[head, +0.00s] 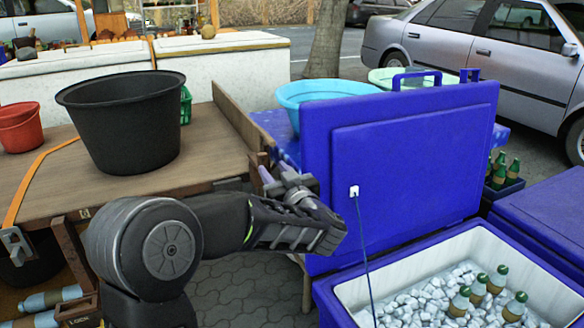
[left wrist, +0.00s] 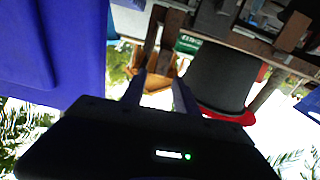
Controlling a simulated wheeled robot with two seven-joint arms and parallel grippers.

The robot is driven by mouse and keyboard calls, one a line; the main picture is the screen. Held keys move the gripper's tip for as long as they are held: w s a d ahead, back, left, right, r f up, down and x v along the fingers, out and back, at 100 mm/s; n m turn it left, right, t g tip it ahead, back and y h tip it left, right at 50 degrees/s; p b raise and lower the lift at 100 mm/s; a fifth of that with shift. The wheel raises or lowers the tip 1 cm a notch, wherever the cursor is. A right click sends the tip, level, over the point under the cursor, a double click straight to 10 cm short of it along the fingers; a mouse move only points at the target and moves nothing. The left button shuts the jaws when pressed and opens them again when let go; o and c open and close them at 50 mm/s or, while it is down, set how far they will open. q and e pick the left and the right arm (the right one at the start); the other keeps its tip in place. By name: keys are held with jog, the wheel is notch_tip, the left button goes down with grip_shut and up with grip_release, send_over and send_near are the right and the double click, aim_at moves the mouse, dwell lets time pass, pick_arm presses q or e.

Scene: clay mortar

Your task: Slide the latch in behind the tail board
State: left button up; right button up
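The tail board (head: 240,125) is a wooden board standing along the right end of the wooden cart. A small brown wooden piece, perhaps the latch (head: 257,163), shows at the near end of the board; the gripper partly hides it. My left gripper (head: 265,178) points at this spot, just right of the cart's corner. In the left wrist view, the fingers of my left gripper (left wrist: 157,82) stand apart. Brown wooden bars (left wrist: 168,40) lie just beyond the fingertips; I cannot tell whether they touch. My right gripper is not in view.
A black tub (head: 122,125) and a red bucket (head: 20,128) stand on the cart. A blue cooler's open lid (head: 400,165) rises close to the right of my left gripper. The cooler (head: 440,270) holds ice and bottles. Paving (head: 245,290) is free below.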

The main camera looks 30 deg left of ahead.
aim_at(263, 160)
pick_arm(q)
jog(key=shift+s+a, duration=0.1)
jog(key=shift+a, duration=0.1)
jog(key=b+x, duration=0.1)
jog(key=x, duration=0.6)
jog(key=shift+f, duration=0.1)
jog(key=shift+w+a, duration=0.25)
jog(key=shift+a, duration=0.15)
jog(key=shift+c, duration=0.3)
grip_shut()
dwell(0.9)
